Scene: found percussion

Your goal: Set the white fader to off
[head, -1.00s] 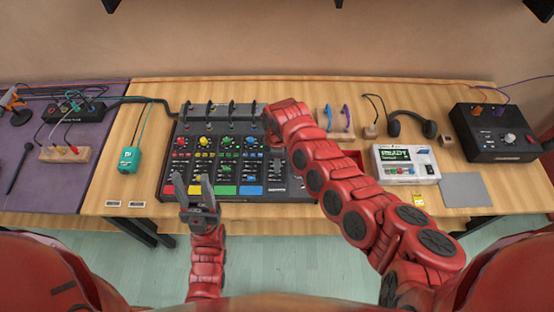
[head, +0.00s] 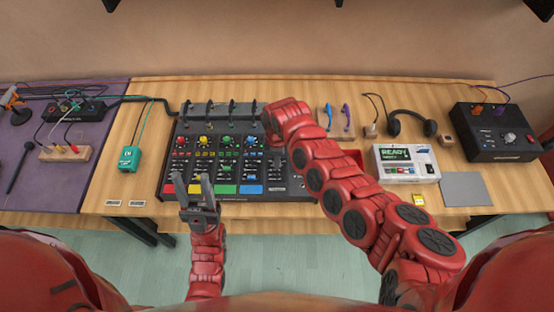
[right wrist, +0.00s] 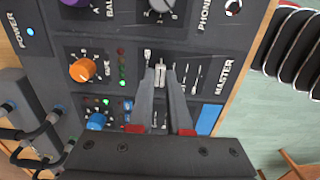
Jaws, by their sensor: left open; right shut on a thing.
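The mixer (head: 170,180) is a dark console with coloured knobs and pads on the wooden table. It also shows in the right wrist view (right wrist: 55,75), with its master section beside the word MASTER. My right gripper (right wrist: 160,72) is shut at the master section. The white fader (right wrist: 160,73) is between its fingertips; the cap is small and partly covered by the fingers. In the head view my right arm hides the fingertips. My left gripper (head: 193,178) is open and empty, over the mixer's front left edge.
A white box with a green display (head: 406,160) and black headphones (head: 412,123) are right of the mixer. A teal box (head: 129,158) is left of it. A black box (head: 492,133) stands at the far right. Cables run along the mixer's back.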

